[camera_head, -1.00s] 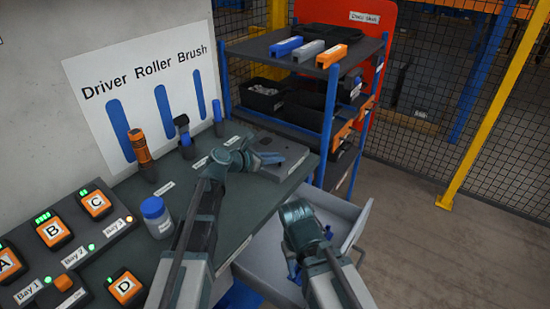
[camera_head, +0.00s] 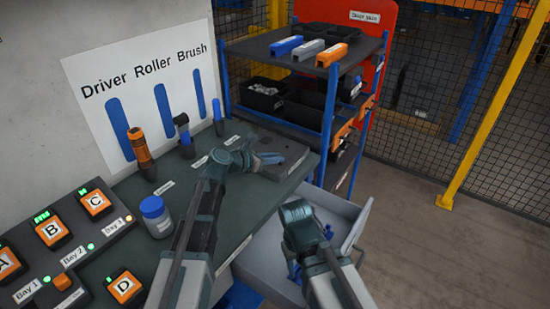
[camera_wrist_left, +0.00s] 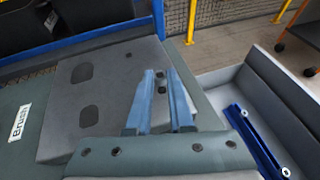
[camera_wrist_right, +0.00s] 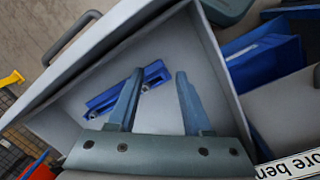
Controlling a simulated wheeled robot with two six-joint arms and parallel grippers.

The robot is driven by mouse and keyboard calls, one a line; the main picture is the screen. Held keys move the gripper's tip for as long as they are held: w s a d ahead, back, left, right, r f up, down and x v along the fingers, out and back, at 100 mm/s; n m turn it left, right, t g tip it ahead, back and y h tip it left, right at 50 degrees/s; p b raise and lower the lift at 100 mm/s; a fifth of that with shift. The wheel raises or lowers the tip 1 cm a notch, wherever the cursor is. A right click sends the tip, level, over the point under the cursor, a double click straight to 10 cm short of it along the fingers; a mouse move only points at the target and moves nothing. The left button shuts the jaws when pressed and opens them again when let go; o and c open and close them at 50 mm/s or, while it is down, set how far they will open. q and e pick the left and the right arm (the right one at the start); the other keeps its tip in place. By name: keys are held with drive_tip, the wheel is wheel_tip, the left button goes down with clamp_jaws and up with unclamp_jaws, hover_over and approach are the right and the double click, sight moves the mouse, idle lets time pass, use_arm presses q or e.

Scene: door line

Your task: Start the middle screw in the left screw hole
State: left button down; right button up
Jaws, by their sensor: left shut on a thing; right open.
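A grey plate (camera_head: 270,151) lies on the bench; the left wrist view shows dark oval recesses and small dark round spots (camera_wrist_left: 128,55) in it. My left gripper (camera_head: 253,158) is over this plate, its fingers (camera_wrist_left: 160,80) close around something small and dark (camera_wrist_left: 161,89), which I take for a screw. Its lower end and contact with a hole cannot be made out. Which spot is the left screw hole is unclear. My right gripper (camera_wrist_right: 158,80) is open and empty above the open drawer (camera_wrist_right: 75,120), where a blue bar (camera_wrist_right: 128,88) lies.
An orange-handled driver (camera_head: 141,150) and other tools stand along the wall. Chargers (camera_head: 95,203) fill the front left. A shelf rack (camera_head: 330,110) rises behind the plate.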

use_arm(q)
drive_tip(key=shift+r, duration=0.1)
drive_tip(key=c, duration=0.7)
unclamp_jaws()
drive_tip(key=shift+p+v, duration=2.65)
drive_tip(key=shift+v, duration=4.25)
